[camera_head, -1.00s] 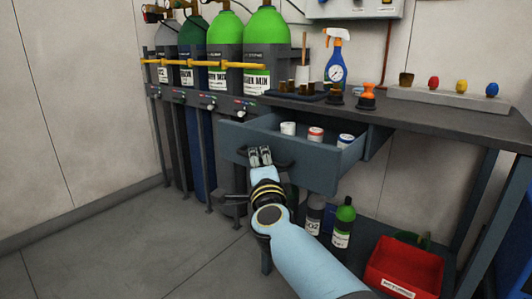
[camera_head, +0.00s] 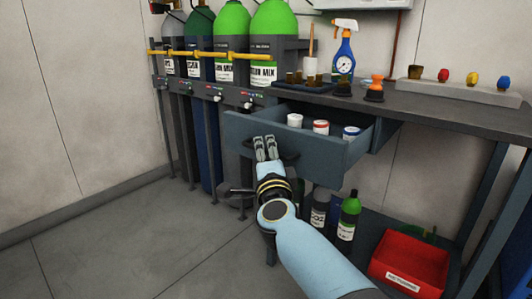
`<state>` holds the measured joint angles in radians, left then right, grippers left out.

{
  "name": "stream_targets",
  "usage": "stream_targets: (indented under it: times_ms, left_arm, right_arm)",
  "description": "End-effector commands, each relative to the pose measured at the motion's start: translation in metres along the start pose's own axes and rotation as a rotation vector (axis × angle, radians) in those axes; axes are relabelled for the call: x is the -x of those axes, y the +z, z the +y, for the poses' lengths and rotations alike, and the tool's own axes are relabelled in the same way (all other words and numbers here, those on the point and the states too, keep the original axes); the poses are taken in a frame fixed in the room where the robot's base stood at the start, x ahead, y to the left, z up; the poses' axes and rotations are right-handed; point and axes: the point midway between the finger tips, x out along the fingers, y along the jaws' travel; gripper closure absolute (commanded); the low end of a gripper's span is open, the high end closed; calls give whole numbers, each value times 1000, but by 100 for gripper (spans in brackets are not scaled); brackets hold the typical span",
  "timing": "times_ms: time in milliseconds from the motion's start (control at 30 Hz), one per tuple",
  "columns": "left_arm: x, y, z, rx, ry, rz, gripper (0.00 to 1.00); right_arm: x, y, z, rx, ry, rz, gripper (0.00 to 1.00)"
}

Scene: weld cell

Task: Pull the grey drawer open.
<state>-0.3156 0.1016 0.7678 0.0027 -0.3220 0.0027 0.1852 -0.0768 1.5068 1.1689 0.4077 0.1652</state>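The grey drawer (camera_head: 300,152) under the workbench stands pulled out, with its inside showing. Several small white rolls or jars with coloured tops, one with a red top (camera_head: 321,128), stand in it. My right gripper (camera_head: 266,148) is at the drawer's front, at the dark bar handle (camera_head: 289,158). Its two fingers show a narrow gap between them and look open. The fingers and wrist hide part of the handle, so I cannot tell whether they touch it. My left gripper is not in view.
The workbench (camera_head: 440,116) carries a blue spray bottle (camera_head: 344,62) and small parts. Gas cylinders (camera_head: 232,30) stand in a rack at the back left. Bottles (camera_head: 348,215) and a red bin (camera_head: 408,262) are below the drawer. The floor at left is clear.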

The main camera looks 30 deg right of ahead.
Motion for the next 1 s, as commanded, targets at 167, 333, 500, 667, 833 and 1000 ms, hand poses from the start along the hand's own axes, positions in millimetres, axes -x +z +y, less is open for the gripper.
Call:
stream_targets:
  times_ms: [167, 333, 500, 667, 833, 1000]
  left_arm:
    - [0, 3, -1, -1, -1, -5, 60]
    - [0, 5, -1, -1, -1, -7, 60]
    - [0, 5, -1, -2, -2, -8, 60]
    - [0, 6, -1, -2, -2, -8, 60]
    - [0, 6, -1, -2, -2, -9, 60]
    - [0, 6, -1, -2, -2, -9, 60]
  right_arm:
    - [29, 0, 2, 0, 5, 0, 66]
    - [57, 0, 2, 0, 5, 0, 66]
    - [71, 0, 2, 1, 3, 0, 66]
    - [73, 0, 2, 0, 3, 0, 66]
    - [72, 0, 2, 1, 3, 0, 66]
    - [72, 0, 2, 1, 3, 0, 66]
